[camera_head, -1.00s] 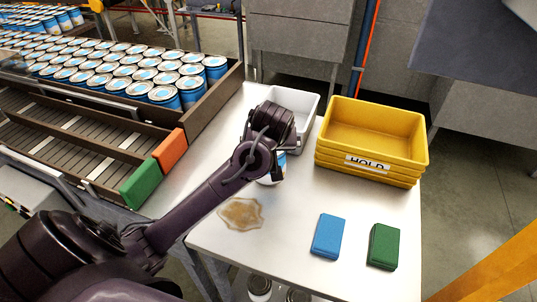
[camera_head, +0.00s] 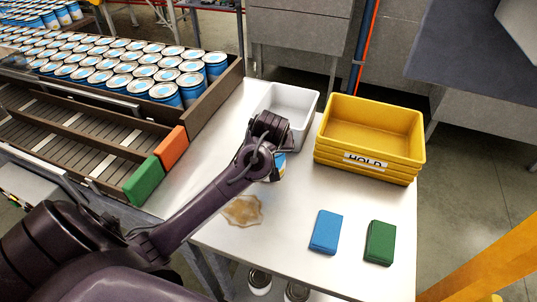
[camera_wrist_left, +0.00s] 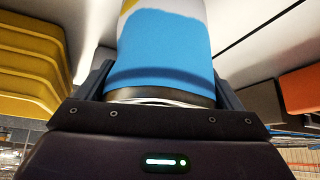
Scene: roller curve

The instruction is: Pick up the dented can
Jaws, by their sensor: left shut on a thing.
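A blue and white can (camera_wrist_left: 163,50) fills the middle of the left wrist view, between the two fingers of my left gripper (camera_wrist_left: 160,90), which is shut on it. In the head view the can (camera_head: 279,166) is mostly hidden behind my left wrist, over the white table; only a small part of its side shows. My left gripper's fingers are hidden there by the arm. I cannot see a dent from these views. My right gripper is not in view.
A white bin (camera_head: 296,102) and a yellow HOLD bin (camera_head: 370,168) stand at the table's back. A brown spill (camera_head: 242,210), a blue block (camera_head: 326,231) and a green block (camera_head: 380,242) lie in front. Several cans (camera_head: 163,92) fill the conveyor at left.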

